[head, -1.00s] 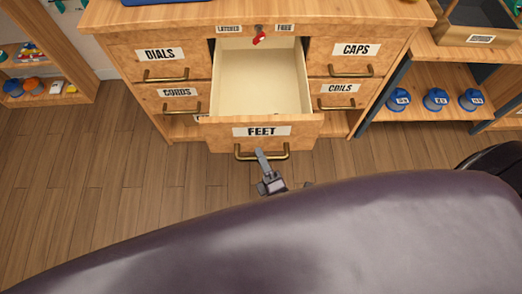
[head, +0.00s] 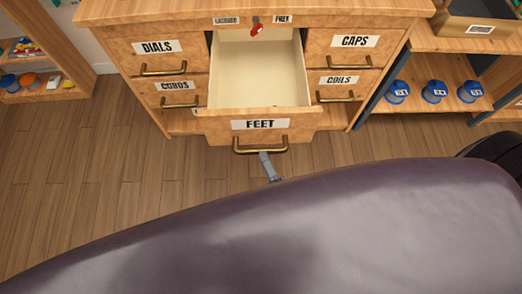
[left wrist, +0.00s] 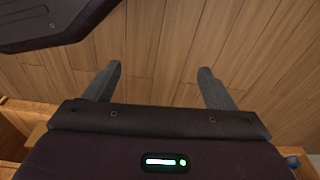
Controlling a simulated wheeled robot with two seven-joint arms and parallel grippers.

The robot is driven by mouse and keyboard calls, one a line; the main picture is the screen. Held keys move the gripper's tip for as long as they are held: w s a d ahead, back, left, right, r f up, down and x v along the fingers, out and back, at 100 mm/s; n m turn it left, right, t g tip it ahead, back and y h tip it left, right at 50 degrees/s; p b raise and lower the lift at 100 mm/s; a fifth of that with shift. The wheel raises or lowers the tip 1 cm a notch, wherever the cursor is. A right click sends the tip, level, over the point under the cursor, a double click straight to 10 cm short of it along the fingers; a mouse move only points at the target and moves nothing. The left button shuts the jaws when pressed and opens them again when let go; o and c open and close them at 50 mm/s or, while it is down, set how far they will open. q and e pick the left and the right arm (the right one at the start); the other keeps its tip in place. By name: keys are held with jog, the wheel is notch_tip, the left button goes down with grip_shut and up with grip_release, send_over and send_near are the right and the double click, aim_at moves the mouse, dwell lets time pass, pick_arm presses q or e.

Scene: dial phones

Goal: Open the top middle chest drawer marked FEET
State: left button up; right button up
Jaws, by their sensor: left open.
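The FEET drawer (head: 254,125) is the top middle one of the wooden chest. It is pulled far out, and its pale inside (head: 258,75) looks empty. Its brass handle (head: 260,148) is on the front, below the label. My right gripper (head: 265,158) is just below the handle, its grey finger close to the bar. Whether it touches the bar or is open or shut is unclear, as my dark body hides the rest. My left gripper (left wrist: 160,75) is open and empty above the wooden floor in the left wrist view.
A red lever (head: 257,29) sits between the LATCHED and FREE labels. DIALS (head: 158,47) and CORDS (head: 174,87) drawers at left, CAPS (head: 355,42) and COILS (head: 338,80) at right, look shut. Shelves stand both sides. Floor (head: 90,170) at left is clear.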

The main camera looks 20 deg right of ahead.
pick_arm(q)
jog(key=shift+w+d+r, duration=0.15)
jog(key=shift+w+r, duration=0.2)
jog(key=shift+r, duration=0.1)
pick_arm(e)
jog(key=v, duration=0.4)
pick_arm(q)
jog(key=shift+s+f, duration=0.1)
jog(key=shift+s, duration=0.05)
